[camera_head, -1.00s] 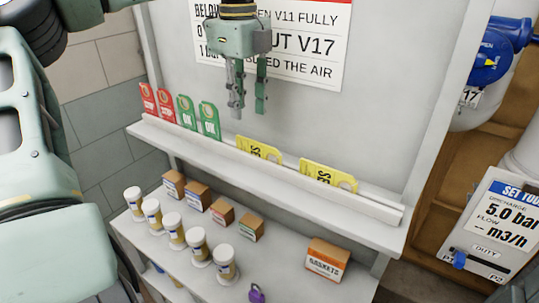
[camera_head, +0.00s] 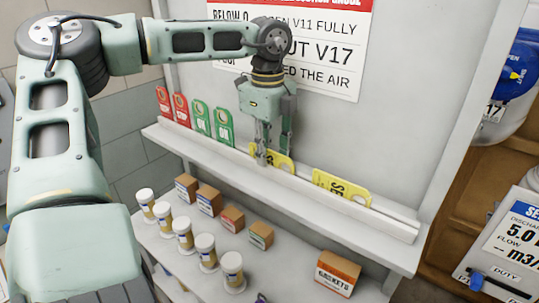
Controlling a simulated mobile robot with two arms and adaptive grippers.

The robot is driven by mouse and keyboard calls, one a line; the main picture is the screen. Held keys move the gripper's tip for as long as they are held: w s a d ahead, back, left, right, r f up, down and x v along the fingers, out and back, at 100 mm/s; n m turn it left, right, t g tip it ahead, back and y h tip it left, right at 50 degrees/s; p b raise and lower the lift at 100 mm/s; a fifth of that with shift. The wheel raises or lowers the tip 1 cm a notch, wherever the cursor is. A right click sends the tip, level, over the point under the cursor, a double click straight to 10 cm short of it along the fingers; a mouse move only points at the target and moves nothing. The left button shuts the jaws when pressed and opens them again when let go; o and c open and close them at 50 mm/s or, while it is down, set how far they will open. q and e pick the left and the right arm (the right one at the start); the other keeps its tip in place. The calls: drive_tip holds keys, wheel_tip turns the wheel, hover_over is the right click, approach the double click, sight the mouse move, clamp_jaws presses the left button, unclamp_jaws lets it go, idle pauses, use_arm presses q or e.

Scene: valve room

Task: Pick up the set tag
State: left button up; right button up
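Two yellow tags with black lettering stand in the slotted ledge of the shelf. The left yellow tag (camera_head: 285,164) is partly hidden by my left gripper (camera_head: 272,155). The right yellow tag (camera_head: 342,187), with "SE" readable, stands clear of the gripper. My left gripper points down at the left yellow tag, with one finger in front of the ledge side and the other farther back. The fingers look apart; whether they touch the tag is hard to see. My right gripper is not in view.
Red tags (camera_head: 172,106) and green tags (camera_head: 212,122) stand left in the same ledge (camera_head: 310,190). The lower shelf holds white-capped jars (camera_head: 205,250), small boxes (camera_head: 209,200) and a gaskets box (camera_head: 336,273). A notice board (camera_head: 330,60) hangs behind.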

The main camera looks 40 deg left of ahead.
use_arm(q)
drive_tip(key=shift+f, duration=0.2)
drive_tip(key=shift+s, duration=0.1)
drive_tip(key=shift+c, duration=0.9)
clamp_jaws()
drive_tip(key=shift+r, duration=0.1)
